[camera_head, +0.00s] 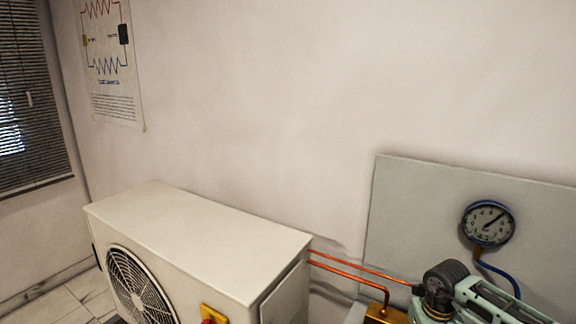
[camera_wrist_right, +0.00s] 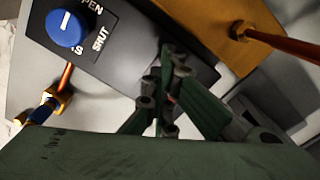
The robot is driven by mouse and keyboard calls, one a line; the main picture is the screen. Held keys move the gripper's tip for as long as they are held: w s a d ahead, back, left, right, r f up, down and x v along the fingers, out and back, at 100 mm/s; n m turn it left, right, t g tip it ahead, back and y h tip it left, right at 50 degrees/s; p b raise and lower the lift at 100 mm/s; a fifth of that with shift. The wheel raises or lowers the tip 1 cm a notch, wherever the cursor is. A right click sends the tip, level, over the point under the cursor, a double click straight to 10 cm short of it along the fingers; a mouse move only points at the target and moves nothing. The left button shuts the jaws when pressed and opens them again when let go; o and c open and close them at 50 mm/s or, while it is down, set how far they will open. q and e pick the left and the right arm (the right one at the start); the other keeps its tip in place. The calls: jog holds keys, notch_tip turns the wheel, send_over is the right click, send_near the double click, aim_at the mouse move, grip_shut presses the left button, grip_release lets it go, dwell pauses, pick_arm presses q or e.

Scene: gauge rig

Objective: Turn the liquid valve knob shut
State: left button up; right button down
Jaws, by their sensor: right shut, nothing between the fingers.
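A round blue knob (camera_wrist_right: 66,30) with a white pointer mark sits on a dark plate (camera_wrist_right: 135,40) at the upper left of the right wrist view. The words "OPEN" and "SHUT" are printed beside it, with OPEN partly cut off. The white mark lies toward the top of the picture. I cannot tell whether this is the liquid valve knob. My right gripper (camera_wrist_right: 168,88) is shut and empty, to the right of the knob and apart from it. My left gripper is not in view.
A white fan unit (camera_head: 205,240) with a red and yellow switch (camera_head: 212,314) stands at the lower middle. Copper pipes (camera_head: 350,275) run right from it to a brass block (camera_head: 384,314). A dial gauge (camera_head: 488,222) hangs on a grey panel (camera_head: 410,205). A brass fitting (camera_wrist_right: 50,103) lies below the knob.

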jog(key=shift+s+d+f, duration=0.1)
jog(key=shift+s+f, duration=0.3)
jog(key=shift+f, duration=0.2)
jog(key=shift+d+b, duration=0.25)
jog(key=shift+b, duration=0.15)
jog(key=shift+w+d, duration=0.1)
jog(key=shift+d, duration=0.7)
jog(key=shift+d+r, duration=0.1)
jog(key=shift+d, duration=0.1)
jog(key=shift+w, duration=0.15)
jog(key=shift+w+d+r+b, duration=0.1)
jog(key=shift+w+d+b, duration=0.1)
jog(key=shift+b, duration=0.3)
notch_tip(320, 180, up, 6)
jog(key=p, duration=0.4)
